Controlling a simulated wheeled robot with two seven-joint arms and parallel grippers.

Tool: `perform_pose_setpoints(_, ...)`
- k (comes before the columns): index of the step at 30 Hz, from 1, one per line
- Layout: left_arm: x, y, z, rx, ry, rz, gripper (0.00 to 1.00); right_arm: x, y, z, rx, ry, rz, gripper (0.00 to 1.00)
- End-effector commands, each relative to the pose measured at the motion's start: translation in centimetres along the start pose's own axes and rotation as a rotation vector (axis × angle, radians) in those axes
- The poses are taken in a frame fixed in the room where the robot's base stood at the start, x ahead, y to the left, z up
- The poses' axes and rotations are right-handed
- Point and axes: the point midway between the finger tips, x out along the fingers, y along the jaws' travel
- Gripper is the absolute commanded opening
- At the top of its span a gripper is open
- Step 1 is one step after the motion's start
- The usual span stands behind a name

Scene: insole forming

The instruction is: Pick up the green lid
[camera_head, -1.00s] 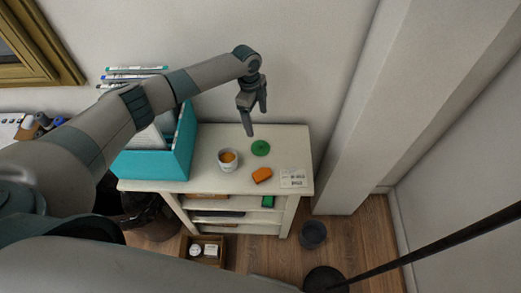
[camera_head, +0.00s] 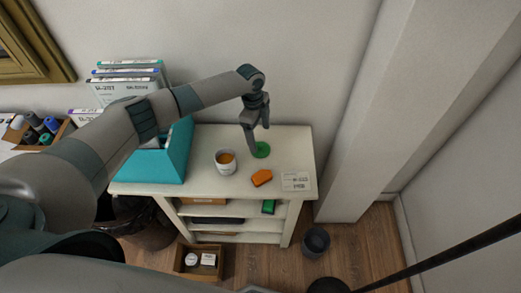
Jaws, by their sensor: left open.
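The green lid (camera_head: 262,150) is a small round disc lying flat on the top of the white shelf unit (camera_head: 292,150), near its back edge. My left gripper (camera_head: 258,141) points down right at the lid, with its fingers apart. One finger covers the lid's left part, and I cannot tell whether the fingers touch it. A white cup (camera_head: 225,167) with orange-brown contents stands to the left and in front of the lid. My right gripper is not in view.
An orange block (camera_head: 262,178) and a white printed card (camera_head: 296,181) lie on the shelf top in front of the lid. A teal box (camera_head: 160,165) stands at the left end. A wall rises close behind. A dark bin (camera_head: 315,241) stands on the floor.

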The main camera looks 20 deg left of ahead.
Motion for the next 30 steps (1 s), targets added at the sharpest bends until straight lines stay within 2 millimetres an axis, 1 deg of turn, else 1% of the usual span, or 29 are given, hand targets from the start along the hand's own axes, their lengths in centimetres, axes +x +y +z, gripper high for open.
perform_pose_setpoints(5,0.1,0.0,0.0,0.000,0.000,0.000,0.80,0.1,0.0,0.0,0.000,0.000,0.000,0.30)
perform_pose_setpoints(8,0.7,0.1,0.1,0.000,-0.001,0.001,0.80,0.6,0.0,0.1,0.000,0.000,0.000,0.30)
perform_pose_setpoints(16,3.8,0.5,0.3,0.000,-0.001,0.000,0.80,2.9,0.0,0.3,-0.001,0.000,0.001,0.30)
perform_pose_setpoints(21,5.0,0.5,0.2,-0.001,-0.001,0.000,0.80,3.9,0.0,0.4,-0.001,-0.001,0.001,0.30)
perform_pose_setpoints(30,5.2,0.5,0.2,-0.001,0.000,0.000,0.80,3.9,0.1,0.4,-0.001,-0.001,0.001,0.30)
